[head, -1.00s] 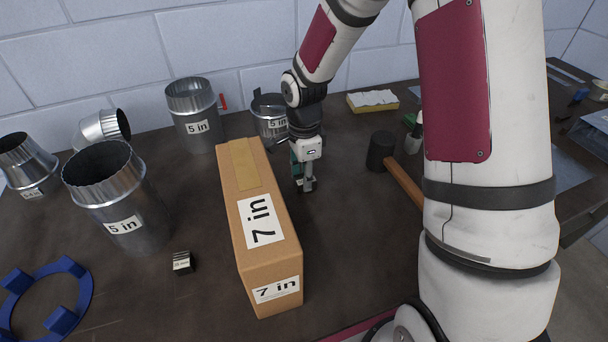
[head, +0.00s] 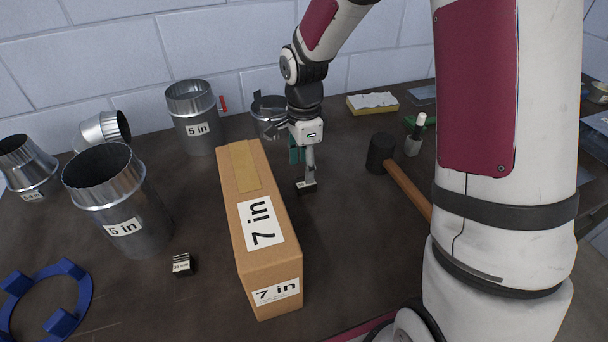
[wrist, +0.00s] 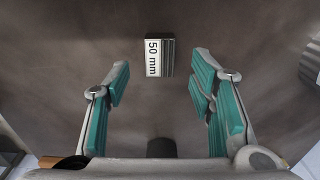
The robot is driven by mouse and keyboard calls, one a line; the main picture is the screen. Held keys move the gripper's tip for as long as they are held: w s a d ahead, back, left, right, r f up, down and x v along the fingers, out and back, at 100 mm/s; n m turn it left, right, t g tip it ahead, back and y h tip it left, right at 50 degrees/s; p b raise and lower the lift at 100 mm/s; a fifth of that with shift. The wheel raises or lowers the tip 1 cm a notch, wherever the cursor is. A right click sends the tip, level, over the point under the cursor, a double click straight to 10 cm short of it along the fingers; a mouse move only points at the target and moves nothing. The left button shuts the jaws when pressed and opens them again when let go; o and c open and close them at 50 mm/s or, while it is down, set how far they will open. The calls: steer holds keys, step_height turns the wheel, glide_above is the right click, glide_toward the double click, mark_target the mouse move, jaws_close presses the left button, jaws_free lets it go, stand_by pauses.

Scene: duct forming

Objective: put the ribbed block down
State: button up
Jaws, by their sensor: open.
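A small dark ribbed block (head: 306,186) with a white label stands on the dark table just right of the long cardboard box. In the wrist view the same block (wrist: 158,57) reads "50 mm" and lies ahead of the fingers, in line with the gap between them. My gripper (head: 303,163) is above the block, its teal-padded fingers (wrist: 160,88) spread wide with nothing between them. A second small dark labelled block (head: 183,265) sits on the table left of the box.
The "7 in" cardboard box (head: 265,268) stands close left of my gripper. A hammer (head: 382,153) lies to the right. Metal ducts (head: 190,117) stand at the back and left, with a blue ring (head: 84,292) at front left. Table right of the block is clear up to the hammer.

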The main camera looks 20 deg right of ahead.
mark_target(304, 182)
step_height(304, 182, up, 7)
steer(key=s+r+n+t, duration=0.2)
steer(key=s+r+n, duration=0.6)
steer(key=s+r, duration=0.35)
steer(key=s+r+n+t, duration=0.1)
steer(key=s+n+t, duration=0.1)
steer(key=s+n, duration=0.8)
steer(key=s, duration=0.3)
steer(key=shift+s+d, duration=0.15)
steer(key=shift+s, duration=0.2)
steer(key=shift+o, duration=0.4)
steer(key=shift+r, duration=0.25)
